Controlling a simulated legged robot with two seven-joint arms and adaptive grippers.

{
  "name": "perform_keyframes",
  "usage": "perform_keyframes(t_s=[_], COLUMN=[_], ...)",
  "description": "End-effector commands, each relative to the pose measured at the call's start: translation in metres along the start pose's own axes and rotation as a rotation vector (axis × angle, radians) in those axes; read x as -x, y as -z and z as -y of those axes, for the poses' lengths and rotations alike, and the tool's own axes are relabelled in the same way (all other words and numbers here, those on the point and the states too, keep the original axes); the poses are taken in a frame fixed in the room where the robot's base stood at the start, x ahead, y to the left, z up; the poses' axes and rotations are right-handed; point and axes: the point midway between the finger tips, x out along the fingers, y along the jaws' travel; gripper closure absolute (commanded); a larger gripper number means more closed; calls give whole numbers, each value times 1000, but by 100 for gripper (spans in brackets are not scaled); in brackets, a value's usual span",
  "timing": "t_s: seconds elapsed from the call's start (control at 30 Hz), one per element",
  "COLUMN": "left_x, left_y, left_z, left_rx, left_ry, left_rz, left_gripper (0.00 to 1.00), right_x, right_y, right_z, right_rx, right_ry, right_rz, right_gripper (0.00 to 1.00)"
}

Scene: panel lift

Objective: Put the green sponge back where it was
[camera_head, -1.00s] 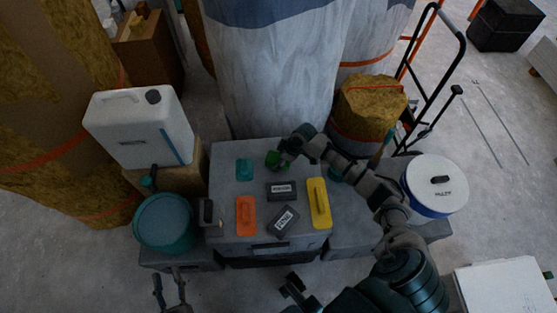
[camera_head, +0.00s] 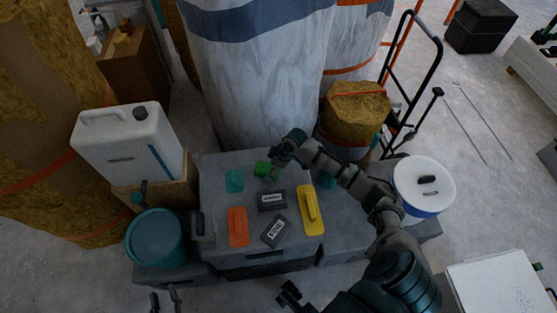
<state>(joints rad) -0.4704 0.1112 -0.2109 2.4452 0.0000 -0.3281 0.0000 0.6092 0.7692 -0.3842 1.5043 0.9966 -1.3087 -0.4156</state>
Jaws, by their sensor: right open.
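The green sponge (camera_head: 264,169) lies on the grey case top (camera_head: 222,167), near its back edge and right of a teal block (camera_head: 235,181). My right gripper (camera_head: 276,159) is open, just above and to the right of the sponge. Its fingers are small and dark here, and I cannot tell whether they still touch the sponge. My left gripper (camera_head: 165,301) is open and empty at the bottom edge, in front of the case, partly cut off.
An orange float (camera_head: 238,227), two dark labelled blocks (camera_head: 272,200) and a yellow float (camera_head: 311,210) lie on the case. A teal bucket (camera_head: 154,238) and white canister (camera_head: 125,145) stand left. A white tub (camera_head: 423,187) stands right. Wrapped columns rise behind.

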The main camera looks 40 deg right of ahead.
Motion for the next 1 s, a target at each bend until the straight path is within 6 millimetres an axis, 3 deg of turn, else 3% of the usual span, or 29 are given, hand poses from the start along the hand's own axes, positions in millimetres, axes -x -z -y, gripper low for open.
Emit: perform_keyframes(t_s=[0.03,0.1,0.4,0.6,1.0], left_x=[3,7,36,45,44], left_y=[-2,-15,-61,-72,-74], left_z=[2,4,13,16,15], left_rx=[-4,-7,-13,-13,-13], left_ry=[4,10,32,38,38], left_rz=[54,145,466,543,550], left_gripper=[60,60,60,60,60], right_x=[17,32,83,94,94], right_y=[3,3,2,1,1], right_z=[-2,-1,-1,0,0], right_rx=[2,2,1,0,0], right_ry=[-6,-5,-3,0,0], right_rz=[-4,-3,-1,1,1], right_gripper=[14,14,14,14,14])
